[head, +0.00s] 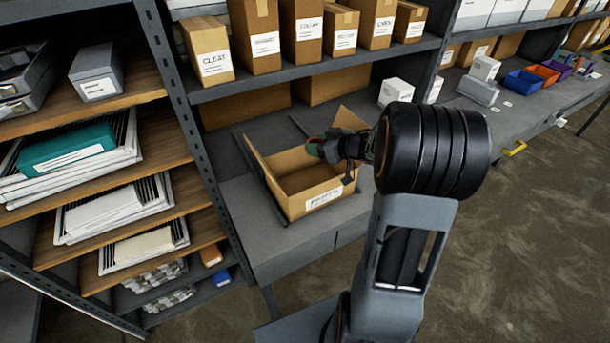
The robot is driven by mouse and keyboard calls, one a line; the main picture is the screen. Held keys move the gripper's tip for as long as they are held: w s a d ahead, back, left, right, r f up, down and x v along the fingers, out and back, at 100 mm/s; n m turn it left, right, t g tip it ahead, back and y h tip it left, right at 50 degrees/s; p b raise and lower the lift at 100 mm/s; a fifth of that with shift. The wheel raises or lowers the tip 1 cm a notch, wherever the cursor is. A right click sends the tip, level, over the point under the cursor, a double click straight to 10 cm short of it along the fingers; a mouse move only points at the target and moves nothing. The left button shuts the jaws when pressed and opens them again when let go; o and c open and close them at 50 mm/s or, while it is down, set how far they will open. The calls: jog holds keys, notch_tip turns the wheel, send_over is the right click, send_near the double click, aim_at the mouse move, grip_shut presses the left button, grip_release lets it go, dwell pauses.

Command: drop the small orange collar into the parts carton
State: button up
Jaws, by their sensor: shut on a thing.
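The parts carton (285,204) is an open brown cardboard box with raised flaps and a white label on its front, standing on the grey bench. Its visible inside looks empty. My gripper (318,149) is above the carton's opening, near its back right side. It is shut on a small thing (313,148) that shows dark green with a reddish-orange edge. The jaws partly hide this thing, and it is too small to tell whether it is the orange collar. No other small orange collar can be made out.
Labelled cartons (262,36) line the shelf above the bench. White boxes (397,91) stand behind my arm. Coloured bins (524,82) sit on the bench at far right. A shelf rack (183,110) with stacked grilles rises close on the left.

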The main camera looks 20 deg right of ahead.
jog(key=o, duration=1)
jog(key=v, duration=1.4)
jog(key=shift+w, duration=0.15)
jog(key=w+a+r+m+t+h, duration=0.2)
jog(key=w+r+m+h, duration=0.3)
jog(key=h, duration=0.5)
jog(key=s+a+f+g+y, duration=0.1)
jog(key=s+a+f+g, duration=0.1)
jog(key=s+a, duration=0.3)
jog(key=s+a+f+g+y, duration=0.1)
jog(key=s+a+f+g, duration=0.1)
jog(key=s+a+g, duration=0.2)
jog(key=s+a+f+g+y, duration=0.1)
jog(key=s+a+f+g, duration=0.1)
jog(key=s+a, duration=0.4)
jog(key=shift+s+a+f+m+g+y, duration=0.15)
jog(key=shift+s+f+m+g+y, duration=0.15)
jog(key=shift+m+g, duration=0.15)
